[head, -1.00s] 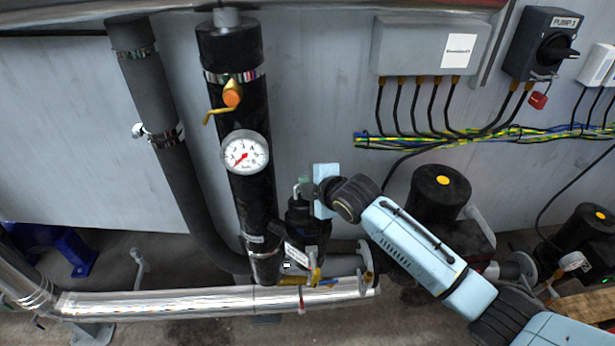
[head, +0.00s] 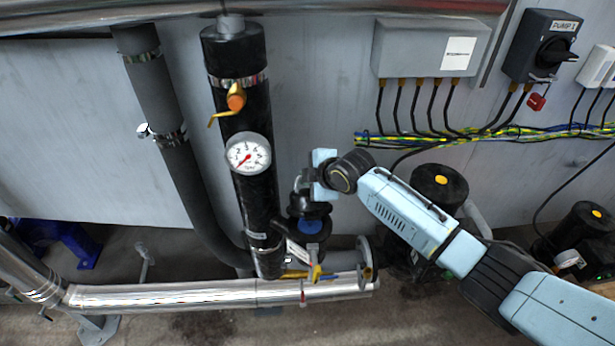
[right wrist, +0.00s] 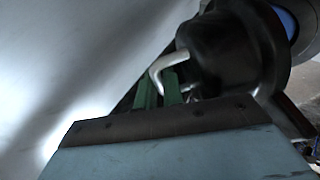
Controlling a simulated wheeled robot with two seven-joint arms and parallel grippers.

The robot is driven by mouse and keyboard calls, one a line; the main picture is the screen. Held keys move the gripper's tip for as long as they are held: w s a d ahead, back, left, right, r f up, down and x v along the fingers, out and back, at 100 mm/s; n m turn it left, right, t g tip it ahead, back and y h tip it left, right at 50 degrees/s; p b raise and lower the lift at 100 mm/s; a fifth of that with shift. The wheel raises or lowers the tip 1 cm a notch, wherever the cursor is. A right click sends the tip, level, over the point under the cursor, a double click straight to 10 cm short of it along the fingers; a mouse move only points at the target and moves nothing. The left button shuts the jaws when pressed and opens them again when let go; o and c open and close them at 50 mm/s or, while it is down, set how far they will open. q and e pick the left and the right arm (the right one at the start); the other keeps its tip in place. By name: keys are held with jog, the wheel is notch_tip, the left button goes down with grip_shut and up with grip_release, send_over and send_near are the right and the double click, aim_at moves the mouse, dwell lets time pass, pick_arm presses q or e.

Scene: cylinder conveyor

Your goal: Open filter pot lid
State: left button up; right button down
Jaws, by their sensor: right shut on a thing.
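The filter pot (head: 310,252) is a black vessel low beside the gauge pipe. Its black lid (head: 302,203) is raised and stands apart from the pot's top, at least at the front, where a blue inside (head: 312,226) shows. My right gripper (head: 303,184) is at the lid's bent metal handle. In the right wrist view its green fingers (right wrist: 158,92) are shut on the handle (right wrist: 166,66), beside the black lid (right wrist: 236,55). A little blue shows behind the lid there. Whether the lid still touches the pot at the back is hidden. My left gripper is out of view.
A black pipe with a pressure gauge (head: 248,153) and an orange valve (head: 235,102) stands close left. A silver pipe (head: 170,296) runs below, with a yellow valve handle (head: 316,273). A black pump (head: 438,188) stands at right. The wall above the lid is clear.

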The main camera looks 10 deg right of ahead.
jog(key=c, duration=1.8)
grip_release()
jog(key=v, duration=1.3)
jog(key=shift+s+r+p, duration=0.1)
jog(key=shift+s+p, duration=0.05)
jog(key=shift+p, duration=0.15)
